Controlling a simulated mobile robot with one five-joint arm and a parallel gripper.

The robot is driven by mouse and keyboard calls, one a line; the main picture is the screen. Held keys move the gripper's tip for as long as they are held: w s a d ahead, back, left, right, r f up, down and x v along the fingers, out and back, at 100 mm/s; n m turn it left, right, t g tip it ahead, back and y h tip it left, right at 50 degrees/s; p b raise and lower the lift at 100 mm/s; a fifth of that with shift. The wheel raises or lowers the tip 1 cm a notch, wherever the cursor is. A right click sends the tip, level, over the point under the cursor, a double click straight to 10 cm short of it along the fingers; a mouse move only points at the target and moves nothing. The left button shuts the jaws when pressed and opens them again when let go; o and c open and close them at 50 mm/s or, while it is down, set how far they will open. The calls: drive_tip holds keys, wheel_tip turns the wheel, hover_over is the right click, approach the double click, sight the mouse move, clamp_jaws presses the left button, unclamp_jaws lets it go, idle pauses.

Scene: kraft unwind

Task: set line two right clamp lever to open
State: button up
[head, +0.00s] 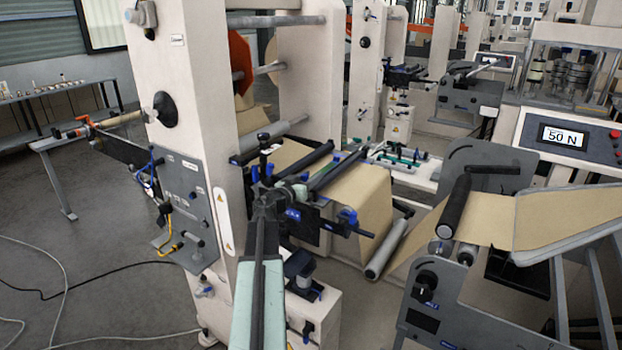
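My arm reaches up from the bottom centre of the head view, and my gripper (282,192) is at its far end, in front of the splice unit (305,217) on the near cream machine. Its fingers blend with the dark and blue parts there, so I cannot tell whether they are open or touch anything. A black handle with blue parts (265,143) stands up at the unit's left end. A black and blue lever (350,221) sticks out at its right end. No readable label shows which one is the line two right clamp lever.
The cream machine column (185,90) rises left of my arm, with a grey control panel (185,205). Brown kraft web (360,205) runs over rollers to the right. A tension display (562,137) reads 50 N. Cables (80,290) lie on the open floor at left.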

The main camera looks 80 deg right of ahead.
drive_tip(key=shift+a, duration=0.1)
drive_tip(key=v, duration=0.7)
drive_tip(key=shift+w+a, duration=0.15)
drive_tip(key=shift+a, duration=0.15)
